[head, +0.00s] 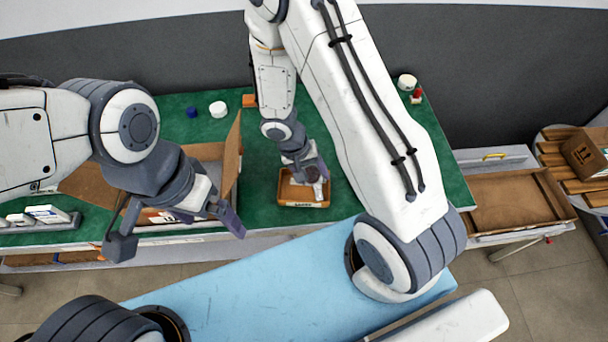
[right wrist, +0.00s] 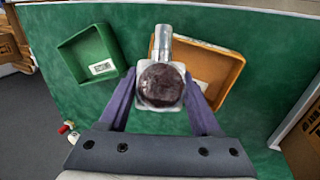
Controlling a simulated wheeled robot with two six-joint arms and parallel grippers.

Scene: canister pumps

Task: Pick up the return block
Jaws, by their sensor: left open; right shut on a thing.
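My right gripper (head: 314,178) is over the orange tray (head: 288,204) on the green table. In the right wrist view its purple fingers (right wrist: 160,84) are shut on a pale square-bodied block (right wrist: 143,97) with a dark round face and a clear or silvery cylinder. I cannot tell for sure whether this is the return block, or whether it touches the orange tray (right wrist: 216,68) behind it. My left gripper (head: 177,235) is open and empty, with its fingers wide apart in front of the open cardboard box (head: 228,165).
A green tray (right wrist: 92,55) stands beside the orange tray; my right arm hides it from the head view. A blue cap (head: 192,112), a white round piece (head: 217,109) and an orange block (head: 249,101) lie at the back. A tray of white packs (head: 45,215) is at left.

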